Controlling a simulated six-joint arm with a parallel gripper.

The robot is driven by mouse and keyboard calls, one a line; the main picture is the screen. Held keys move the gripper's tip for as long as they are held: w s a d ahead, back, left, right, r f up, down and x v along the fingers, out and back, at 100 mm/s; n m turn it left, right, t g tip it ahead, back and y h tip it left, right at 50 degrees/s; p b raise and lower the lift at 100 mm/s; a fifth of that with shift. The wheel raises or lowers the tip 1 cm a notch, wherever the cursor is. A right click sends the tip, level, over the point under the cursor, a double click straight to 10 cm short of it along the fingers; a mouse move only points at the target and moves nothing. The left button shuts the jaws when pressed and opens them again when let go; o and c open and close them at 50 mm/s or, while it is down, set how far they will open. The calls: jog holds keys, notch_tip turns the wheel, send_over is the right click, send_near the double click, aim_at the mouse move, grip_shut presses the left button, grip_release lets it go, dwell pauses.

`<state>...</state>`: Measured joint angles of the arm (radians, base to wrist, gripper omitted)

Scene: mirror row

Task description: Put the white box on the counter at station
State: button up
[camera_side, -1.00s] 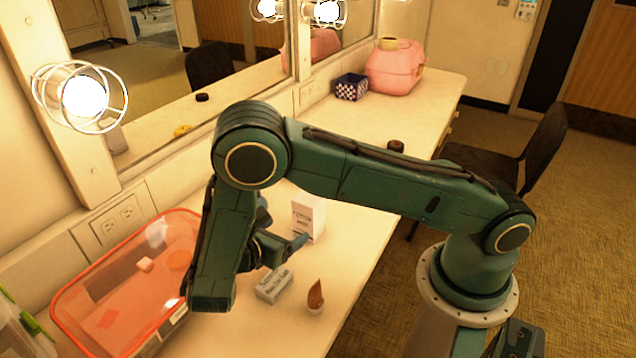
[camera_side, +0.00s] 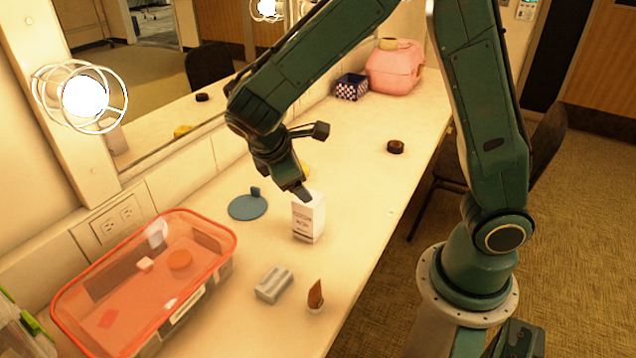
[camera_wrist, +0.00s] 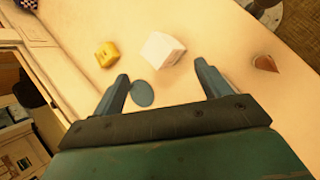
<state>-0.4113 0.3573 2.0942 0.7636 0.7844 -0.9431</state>
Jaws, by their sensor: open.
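The white box (camera_side: 308,218), with dark print on its front, stands upright on the cream counter (camera_side: 365,215) below the mirror. My gripper (camera_side: 306,165) is open and hangs above and behind the box in the side view. One fingertip shows close to the box's top edge; I cannot tell whether they touch. In the wrist view the white box (camera_wrist: 163,48) lies ahead, between the lines of my two spread fingers (camera_wrist: 162,74) and beyond their tips. Nothing is between the fingers.
A blue disc (camera_side: 248,207) lies left of the box. A clear red tub (camera_side: 215,228), a grey block (camera_side: 273,284) and a brown-tipped item (camera_side: 315,296) are nearer. A yellow object (camera_wrist: 106,54) lies near the box.

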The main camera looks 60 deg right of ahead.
jog(key=s+r+m+t+y, duration=0.3)
jog(key=s+r, duration=0.3)
jog(key=s, duration=0.2)
jog(key=s+r+m+t+y, duration=0.2)
jog(key=s+r+m, duration=0.4)
jog(key=s, duration=0.3)
jog(key=shift+s+r+t+y, duration=0.2)
jog(key=shift+r+t+y, duration=0.25)
jog(key=shift+y, duration=0.25)
